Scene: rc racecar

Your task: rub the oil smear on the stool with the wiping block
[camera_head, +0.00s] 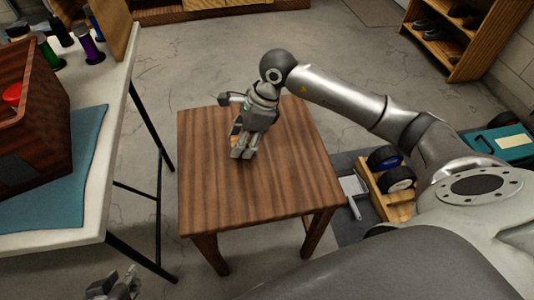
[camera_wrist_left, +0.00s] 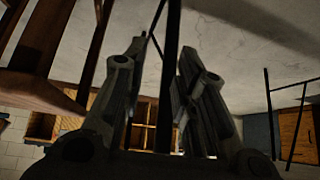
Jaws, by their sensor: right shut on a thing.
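The wooden stool (camera_head: 285,180) stands in the middle of the head view, its striped brown top facing up. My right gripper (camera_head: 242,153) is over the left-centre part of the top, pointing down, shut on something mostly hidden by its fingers. A small tan edge (camera_head: 236,130) shows beside the fingers and seems to be the wiping block. I cannot tell whether it touches the top. I cannot make out the oil smear. My left gripper (camera_head: 122,284) is low at the bottom left, away from the stool; in the left wrist view its fingers (camera_wrist_left: 160,75) are apart and empty.
A white table (camera_head: 110,135) on the left carries a wooden box (camera_head: 35,120), a teal mat (camera_head: 85,150) and spools (camera_head: 88,45). A wooden crate with wheels (camera_head: 390,185) stands right of the stool. A shelf (camera_head: 470,50) is at the back right. Floor behind the stool is clear.

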